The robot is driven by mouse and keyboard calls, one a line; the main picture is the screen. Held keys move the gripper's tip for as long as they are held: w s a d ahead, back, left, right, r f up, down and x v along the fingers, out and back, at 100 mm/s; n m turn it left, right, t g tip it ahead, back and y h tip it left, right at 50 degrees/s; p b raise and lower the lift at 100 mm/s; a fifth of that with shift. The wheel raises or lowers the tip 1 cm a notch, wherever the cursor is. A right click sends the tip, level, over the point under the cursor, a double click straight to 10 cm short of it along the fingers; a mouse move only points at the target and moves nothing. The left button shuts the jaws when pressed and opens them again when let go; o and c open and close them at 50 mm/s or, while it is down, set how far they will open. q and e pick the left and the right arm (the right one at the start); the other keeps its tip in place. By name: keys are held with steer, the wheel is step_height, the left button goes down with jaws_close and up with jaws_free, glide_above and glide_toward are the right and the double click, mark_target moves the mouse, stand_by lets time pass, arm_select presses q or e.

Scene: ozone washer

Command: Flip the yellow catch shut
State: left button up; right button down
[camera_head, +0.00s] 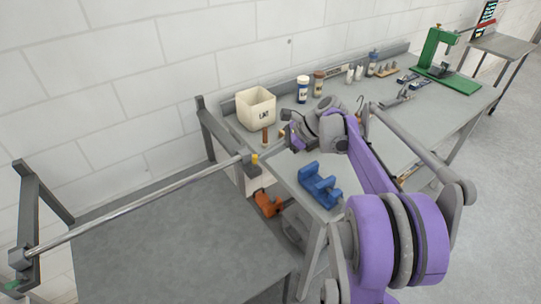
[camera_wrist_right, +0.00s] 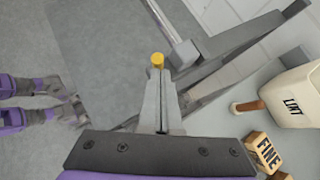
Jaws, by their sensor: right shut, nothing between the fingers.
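The yellow catch (camera_head: 254,158) is a small yellow piece at the right end of a long metal rod (camera_head: 150,206). In the right wrist view the yellow catch (camera_wrist_right: 157,60) shows its round end just beyond my fingertips; I cannot tell whether they touch it. My right gripper (camera_wrist_right: 160,78) is shut and empty, its fingers together. In the head view my right gripper (camera_head: 289,138) is above the bench corner, right of the catch, its fingertips hard to make out. Purple and grey parts of mine, likely my left arm, show at the left of the wrist view; its jaws are unclear.
A LINT bin (camera_head: 257,110), a brown-handled piece (camera_head: 265,137) and a FINE block (camera_wrist_right: 264,150) stand near the catch. A blue clamp (camera_head: 319,185) sits at the bench front, with an orange one (camera_head: 268,203) below. The grey surface (camera_head: 170,250) under the rod is bare.

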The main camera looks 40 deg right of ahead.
arm_select(q)
steer(key=shift+w+r, duration=0.2)
steer(key=shift+r, duration=0.2)
arm_select(e)
steer(key=shift+w+r+m+g, duration=0.15)
steer(key=shift+w+m+g, duration=0.25)
steer(key=shift+w+g, duration=0.6)
arm_select(q)
steer(key=shift+s, duration=0.1)
arm_select(e)
steer(key=shift+s+r, duration=0.15)
steer(key=shift+s, duration=0.15)
arm_select(q)
steer(key=shift+w+r+p, duration=0.3)
steer(key=shift+r+p, duration=0.2)
arm_select(e)
steer(key=shift+w+r, duration=0.1)
steer(key=shift+r, duration=0.6)
